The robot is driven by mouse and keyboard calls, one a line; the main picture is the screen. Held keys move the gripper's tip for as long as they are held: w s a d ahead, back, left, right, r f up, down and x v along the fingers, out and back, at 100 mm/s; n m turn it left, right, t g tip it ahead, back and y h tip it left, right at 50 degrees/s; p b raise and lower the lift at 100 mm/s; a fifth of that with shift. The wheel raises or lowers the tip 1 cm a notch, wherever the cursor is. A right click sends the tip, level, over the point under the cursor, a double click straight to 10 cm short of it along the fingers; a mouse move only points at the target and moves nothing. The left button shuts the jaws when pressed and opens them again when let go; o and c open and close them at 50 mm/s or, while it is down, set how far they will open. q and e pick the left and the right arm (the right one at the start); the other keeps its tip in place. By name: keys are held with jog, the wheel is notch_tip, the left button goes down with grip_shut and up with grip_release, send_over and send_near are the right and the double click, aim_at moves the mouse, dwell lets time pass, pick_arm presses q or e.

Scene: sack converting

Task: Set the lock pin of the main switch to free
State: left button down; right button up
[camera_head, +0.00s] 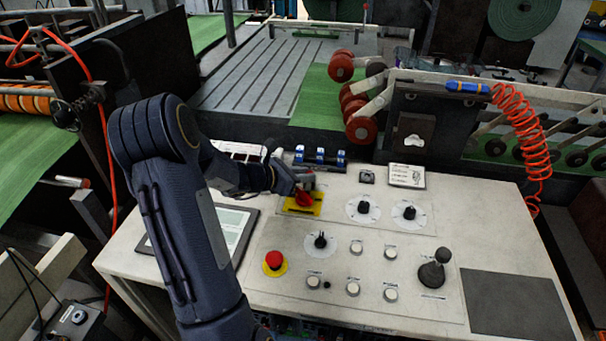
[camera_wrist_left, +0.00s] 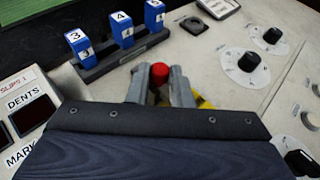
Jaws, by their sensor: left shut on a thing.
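The main switch (camera_head: 303,197) is a red handle on a yellow plate (camera_head: 291,206), on the pale control panel below the row of blue blocks. My left gripper (camera_head: 304,182) is right over the plate, at the switch. In the left wrist view its two grey fingers (camera_wrist_left: 160,88) are shut on a small red rounded piece, which looks like the lock pin's knob (camera_wrist_left: 159,73). The fingers and wrist hide the rest of the pin and most of the switch there. The pin's setting cannot be read. My right gripper is not in view.
Blue numbered blocks (camera_head: 319,156) stand just behind the switch. Two black dials (camera_head: 364,208) lie to its right and a red emergency button (camera_head: 273,260) in front of it. A joystick (camera_head: 433,270) stands at the front right. A flat screen (camera_head: 235,222) lies left.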

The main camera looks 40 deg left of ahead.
pick_arm(q)
jog(key=w, duration=0.1)
jog(key=w+a, duration=0.1)
jog(key=shift+w+a, duration=0.25)
jog(key=shift+w, duration=0.1)
jog(key=shift+r, duration=0.1)
jog(key=c, duration=1.3)
grip_release()
jog(key=shift+w, duration=0.15)
jog(key=b+v, duration=0.1)
jog(key=v, duration=0.7)
